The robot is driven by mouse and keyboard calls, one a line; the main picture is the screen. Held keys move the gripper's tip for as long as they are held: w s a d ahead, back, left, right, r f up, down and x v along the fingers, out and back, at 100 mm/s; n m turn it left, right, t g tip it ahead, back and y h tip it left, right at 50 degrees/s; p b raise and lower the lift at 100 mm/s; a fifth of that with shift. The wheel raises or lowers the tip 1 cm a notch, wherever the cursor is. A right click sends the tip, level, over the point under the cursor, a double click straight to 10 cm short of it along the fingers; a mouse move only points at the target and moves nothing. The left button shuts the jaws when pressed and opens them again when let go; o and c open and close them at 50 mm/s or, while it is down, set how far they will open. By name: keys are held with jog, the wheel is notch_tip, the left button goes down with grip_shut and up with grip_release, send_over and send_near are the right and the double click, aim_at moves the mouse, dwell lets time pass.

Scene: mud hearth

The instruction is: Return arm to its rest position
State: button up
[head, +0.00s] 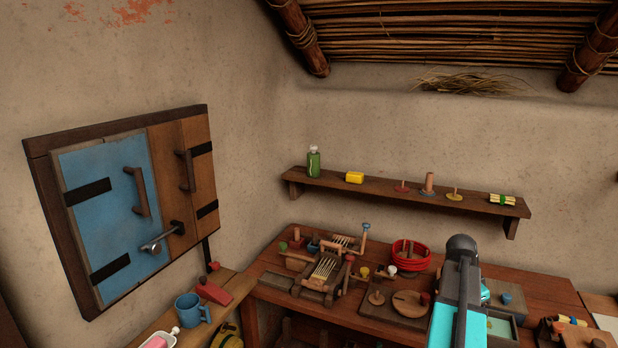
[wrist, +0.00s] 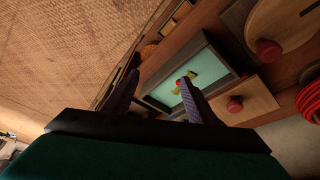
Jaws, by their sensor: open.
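My gripper (wrist: 158,78) shows in the wrist view with its two dark fingers spread apart and nothing between them. Beyond the fingers is a dark-framed tray with a pale green bottom (wrist: 215,62), holding a small yellow and red thing (wrist: 190,77). The right finger overlaps the tray in the picture; I see no clear contact. In the head view my teal and dark arm rises in front of the workbench at the lower right, and the gripper's fingers cannot be made out there. Part of the tray (head: 500,327) shows beside the arm.
The workbench (head: 262,275) carries a small wooden loom (head: 325,272), a red coil (head: 410,262) and a board with a round lid (head: 410,303). A wall shelf (head: 385,198) with small items is above. A blue mug (head: 190,310) stands left, below a cabinet (head: 115,200).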

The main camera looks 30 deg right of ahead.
jog(key=w+a+f+n+t+y, duration=0.1)
jog(key=w+a+f+n, duration=0.55)
jog(key=a, duration=0.65)
jog(key=w+a+f+n+t+y, duration=0.1)
jog(key=w+a+f+n, duration=0.3)
jog(key=w+a+f, duration=0.55)
jog(key=a+f+n+y, duration=0.1)
jog(key=a+f+n, duration=0.25)
jog(key=a, duration=0.75)
jog(key=w+a+f+n, duration=0.15)
jog(key=a+n, duration=0.25)
jog(key=a, duration=0.7)
jog(key=a+f+n+y, duration=0.1)
jog(key=a+f+n, duration=0.3)
jog(key=a, duration=0.8)
jog(key=s+f+g, duration=0.3)
jog(key=s+f, duration=0.6)
jog(key=s, duration=0.4)
jog(key=s+f+g+b, duration=0.1)
jog(key=s+f+g, duration=0.2)
jog(key=s+f, duration=0.7)
jog(key=s, duration=0.3)
jog(key=shift+a+f, duration=0.15)
jog(key=shift+a, duration=0.05)
jog(key=shift+s, duration=0.1)
